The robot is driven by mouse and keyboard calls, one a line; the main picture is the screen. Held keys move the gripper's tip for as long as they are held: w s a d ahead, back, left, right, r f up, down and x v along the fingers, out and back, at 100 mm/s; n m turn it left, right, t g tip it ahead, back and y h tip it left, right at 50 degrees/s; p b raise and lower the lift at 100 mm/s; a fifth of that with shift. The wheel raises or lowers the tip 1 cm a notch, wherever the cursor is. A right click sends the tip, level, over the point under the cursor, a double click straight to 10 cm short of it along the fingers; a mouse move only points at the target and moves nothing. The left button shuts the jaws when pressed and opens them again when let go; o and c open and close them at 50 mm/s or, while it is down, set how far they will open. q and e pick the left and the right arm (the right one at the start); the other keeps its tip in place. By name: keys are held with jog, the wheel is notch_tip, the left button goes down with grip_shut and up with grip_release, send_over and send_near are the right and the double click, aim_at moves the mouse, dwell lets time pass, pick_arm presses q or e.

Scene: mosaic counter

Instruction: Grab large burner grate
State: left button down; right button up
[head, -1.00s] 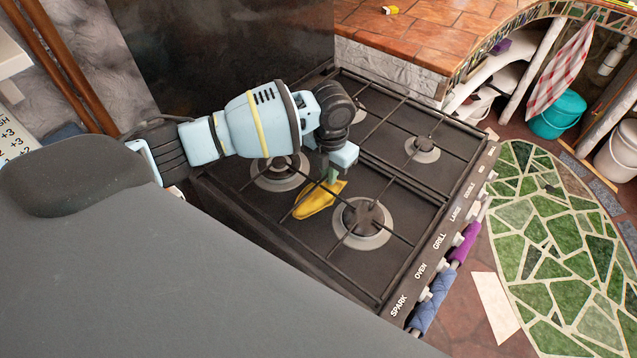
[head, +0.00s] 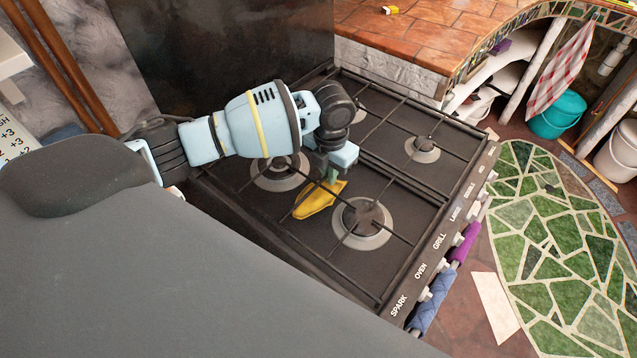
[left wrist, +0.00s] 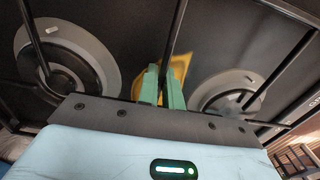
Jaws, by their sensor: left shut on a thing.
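The large burner grate, a frame of thin dark bars (head: 401,239), lies over the left-hand burners of the black stove top. It also shows in the left wrist view, where one bar (left wrist: 177,35) runs down between my green fingers. My left gripper (head: 332,174) reaches down from above to the middle of this grate and is shut on that bar. A yellow item (head: 314,203) lies just below the fingertips, partly hidden by them; what it is I cannot tell. My right gripper is not in view.
Two burners (head: 362,222) sit under the grate. A second grate with more burners (head: 422,149) is to the right. Knobs and a rail with blue and purple cloths (head: 430,305) line the stove's front edge. A tiled counter (head: 420,38) stands behind; a dark panel rises behind the arm.

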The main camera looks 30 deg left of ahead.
pick_arm(q)
jog(key=shift+w+r, duration=0.1)
jog(key=shift+r, duration=0.05)
dwell(0.3)
jog(key=shift+r, duration=0.4)
notch_tip(320, 180, up, 3)
jog(key=shift+f, duration=0.1)
jog(key=s+d, duration=0.1)
jog(key=d, duration=0.4)
jog(key=s+d, duration=0.2)
jog(key=d, duration=0.3)
jog(key=s+d+r, duration=0.1)
jog(key=d, duration=0.4)
jog(key=shift+s+r+b, duration=0.1)
jog(key=shift+s+b, duration=0.25)
jog(key=shift+b, duration=0.05)
jog(key=shift+d, duration=0.2)
jog(key=shift+s+r, duration=0.1)
jog(key=shift+r, duration=0.05)
